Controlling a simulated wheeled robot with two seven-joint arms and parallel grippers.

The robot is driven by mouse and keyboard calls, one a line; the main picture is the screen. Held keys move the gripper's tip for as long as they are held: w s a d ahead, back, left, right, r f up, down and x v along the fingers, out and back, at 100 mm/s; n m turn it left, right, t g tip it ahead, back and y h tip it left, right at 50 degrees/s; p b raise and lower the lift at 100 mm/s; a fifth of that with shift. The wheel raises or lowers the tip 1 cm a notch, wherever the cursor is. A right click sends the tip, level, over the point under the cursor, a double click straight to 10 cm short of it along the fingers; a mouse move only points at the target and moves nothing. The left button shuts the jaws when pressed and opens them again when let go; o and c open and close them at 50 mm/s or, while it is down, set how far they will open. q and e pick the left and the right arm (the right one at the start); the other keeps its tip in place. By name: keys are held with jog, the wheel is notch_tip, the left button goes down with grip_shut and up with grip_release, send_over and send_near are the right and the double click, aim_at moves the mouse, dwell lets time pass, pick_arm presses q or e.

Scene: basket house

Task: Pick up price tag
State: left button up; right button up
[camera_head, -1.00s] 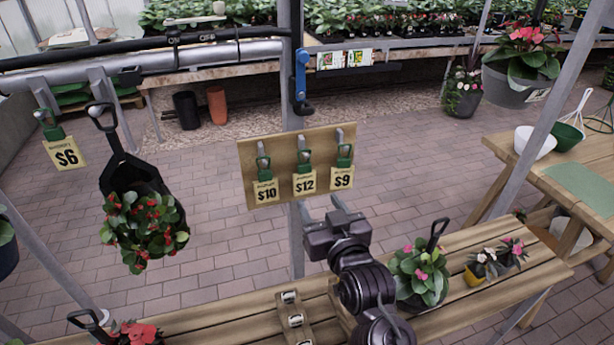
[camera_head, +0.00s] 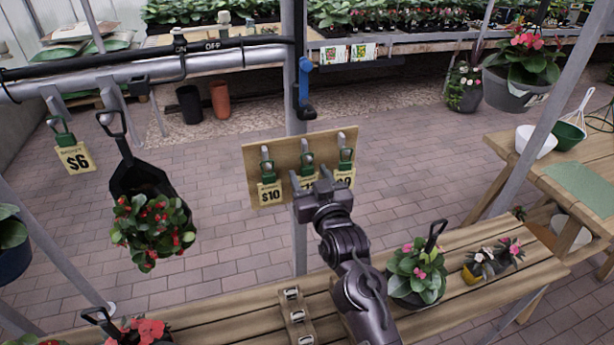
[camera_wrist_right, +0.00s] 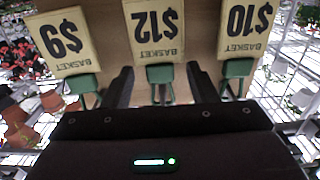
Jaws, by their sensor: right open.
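A wooden board (camera_head: 285,146) hangs on a post and carries price tags on green clips. The $10 tag (camera_head: 270,194) is clear at its left. The $12 tag (camera_wrist_right: 155,30) is mostly hidden by my gripper in the head view, and the $9 tag (camera_head: 345,176) is partly hidden. My right gripper (camera_head: 312,179) is open in front of the board. In the right wrist view, where the tags appear upside down, its fingers lie either side of the $12 tag's green clip (camera_wrist_right: 160,74). I cannot tell how deep they reach. My left gripper is not in view.
A $6 tag (camera_head: 75,158) and a basket of red flowers (camera_head: 150,228) hang at the left. Below, a slatted bench (camera_head: 245,318) holds a pink-flowered pot (camera_head: 416,275) and a wooden block with several metal clips (camera_head: 295,317). A post (camera_head: 298,75) stands behind the board.

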jog(key=c, duration=0.4)
